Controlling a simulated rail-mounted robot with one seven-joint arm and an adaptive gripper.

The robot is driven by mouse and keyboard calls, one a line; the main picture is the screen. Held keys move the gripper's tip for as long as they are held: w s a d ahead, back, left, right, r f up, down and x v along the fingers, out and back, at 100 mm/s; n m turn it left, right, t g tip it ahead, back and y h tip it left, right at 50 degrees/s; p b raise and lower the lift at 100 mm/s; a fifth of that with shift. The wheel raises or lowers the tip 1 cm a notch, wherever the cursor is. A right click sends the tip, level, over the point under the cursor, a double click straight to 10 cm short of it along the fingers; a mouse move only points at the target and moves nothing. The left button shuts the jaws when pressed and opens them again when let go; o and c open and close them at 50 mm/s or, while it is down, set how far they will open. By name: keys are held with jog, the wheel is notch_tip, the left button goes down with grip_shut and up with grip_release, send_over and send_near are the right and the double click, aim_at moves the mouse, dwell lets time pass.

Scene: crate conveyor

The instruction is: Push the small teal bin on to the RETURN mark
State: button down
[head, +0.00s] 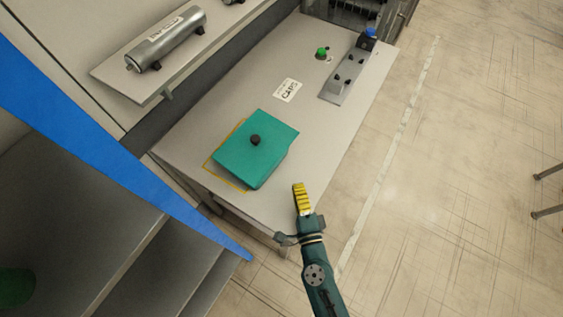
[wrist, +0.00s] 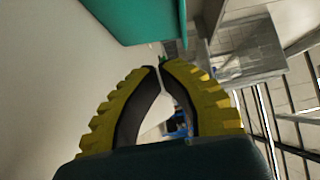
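The teal bin (head: 262,160) sits on the grey bench top and looks closed, with a dark knob on top. A yellow outline (head: 226,181) shows along its left and lower-left sides; the bin covers much of it, and no RETURN lettering is readable. My gripper (head: 298,187) is by the bench's near right edge, to the lower right of the bin and apart from it. In the wrist view its yellow fingers (wrist: 160,68) curve together with their tips almost meeting and nothing held. Part of a teal surface (wrist: 140,18), apparently the bin, shows beyond the tips.
A CAPS label (head: 288,90), a green button (head: 322,52) and a grey plate with dark knobs (head: 345,78) lie farther up the bench. A metal cylinder (head: 165,40) rests on a raised shelf at left. A blue beam (head: 110,150) crosses the left foreground.

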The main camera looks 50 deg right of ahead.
aim_at(265, 178)
jog(key=x, duration=0.6)
jog(key=shift+r, duration=0.15)
jog(key=w, duration=0.2)
jog(key=shift+w+a, duration=0.3)
jog(key=shift+a, duration=0.05)
jog(key=shift+w, duration=0.5)
jog(key=shift+a, duration=0.1)
jog(key=w, duration=0.4)
jog(key=w+a, duration=0.1)
jog(key=w, duration=0.2)
jog(key=shift+s, duration=0.1)
